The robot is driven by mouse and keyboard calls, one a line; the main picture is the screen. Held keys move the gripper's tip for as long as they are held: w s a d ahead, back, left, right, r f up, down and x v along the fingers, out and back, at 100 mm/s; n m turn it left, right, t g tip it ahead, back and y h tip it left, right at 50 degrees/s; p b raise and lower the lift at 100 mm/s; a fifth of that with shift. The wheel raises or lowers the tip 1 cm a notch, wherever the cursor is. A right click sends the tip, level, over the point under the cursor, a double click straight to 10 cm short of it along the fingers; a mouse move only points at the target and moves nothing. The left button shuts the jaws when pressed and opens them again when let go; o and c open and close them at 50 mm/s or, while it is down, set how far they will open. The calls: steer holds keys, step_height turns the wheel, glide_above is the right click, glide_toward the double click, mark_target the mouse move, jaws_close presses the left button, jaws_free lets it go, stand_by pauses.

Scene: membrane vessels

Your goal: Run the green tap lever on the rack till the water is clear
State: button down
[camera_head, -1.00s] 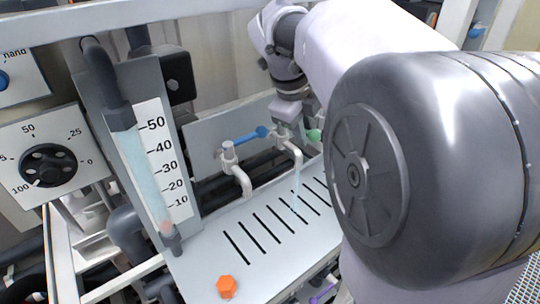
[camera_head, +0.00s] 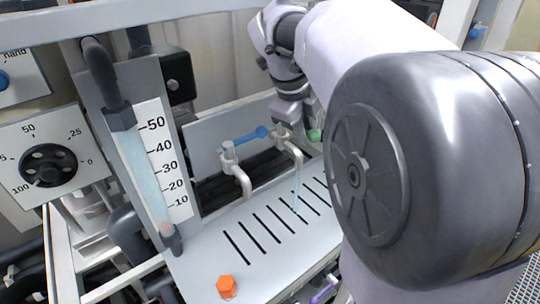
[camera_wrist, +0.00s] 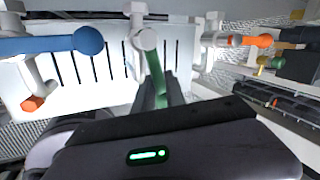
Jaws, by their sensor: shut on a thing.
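The green tap lever (camera_wrist: 157,80) points from its tap (camera_wrist: 146,40) toward my gripper (camera_wrist: 158,98) in the wrist view. My gripper is shut on the lever, with its dark fingers on either side of it. In the head view the lever's green tip (camera_head: 314,135) shows beside my gripper (camera_head: 290,122), and the fingertips are partly hidden. A thin, pale bluish stream of water (camera_head: 296,190) falls from the tap's spout (camera_head: 294,152) onto the slotted tray (camera_head: 215,240). I cannot tell exactly how clear the water is.
A tap with a blue lever (camera_head: 250,136) stands to the left. The wrist view shows an orange lever (camera_wrist: 250,41) on the other side. A level tube (camera_head: 145,165) with a scale and a black dial (camera_head: 48,165) stand left. An orange knob (camera_head: 226,287) is at the tray's front.

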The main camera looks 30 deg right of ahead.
steer(key=w+d+n+t+y+p, duration=0.1)
steer(key=w+n+y+p, duration=0.1)
steer(key=n, duration=0.6)
steer(key=w+d+n+t+y+p, duration=0.1)
steer(key=w+d+n+y+p, duration=0.1)
steer(key=n, duration=0.5)
steer(key=w+y+p, duration=0.1)
steer(key=w+p, duration=0.1)
steer(key=shift+w+d+n+t+p, duration=0.15)
steer(key=shift+d+n+t+p, duration=0.1)
steer(key=shift+n+t+p, duration=0.15)
steer(key=c, duration=1.4)
jaws_free()
steer(key=shift+w, duration=0.1)
steer(key=shift+r, duration=0.1)
